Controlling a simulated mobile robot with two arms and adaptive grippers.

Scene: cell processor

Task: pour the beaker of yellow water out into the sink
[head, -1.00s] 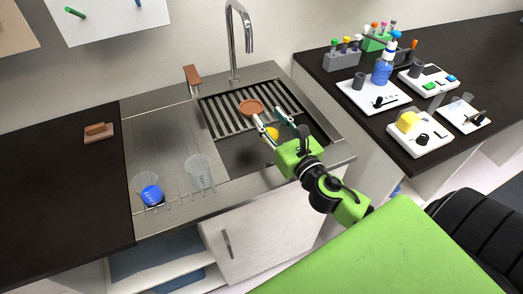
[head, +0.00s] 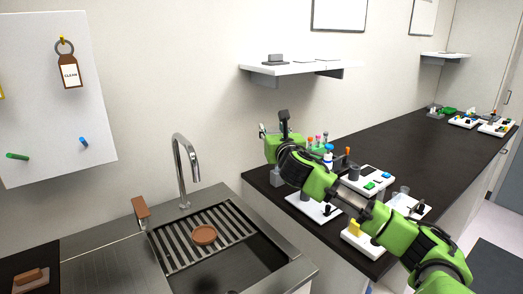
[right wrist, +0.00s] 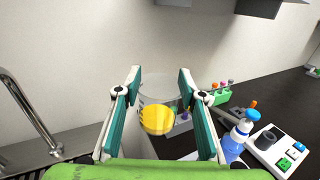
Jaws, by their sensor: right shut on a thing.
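My right gripper (right wrist: 158,100) is shut on the clear beaker (right wrist: 160,90), which sits between its teal-padded fingers. Yellow water (right wrist: 157,120) lies in the bottom of the beaker, and the beaker looks roughly upright. In the head view my right gripper (head: 273,132) is raised against the wall, to the right of the sink and above the dark counter. The beaker is hard to make out there. The steel sink (head: 248,262) is at lower left of the gripper, its basin partly cut off by the frame. My left gripper is out of view.
A tall tap (head: 187,170) stands behind the sink. A brown dish (head: 204,235) rests on the slotted grate. A white wall shelf (head: 300,70) is above my gripper. Below it, a blue bottle (right wrist: 236,140) and a green rack (right wrist: 222,97) stand on the counter.

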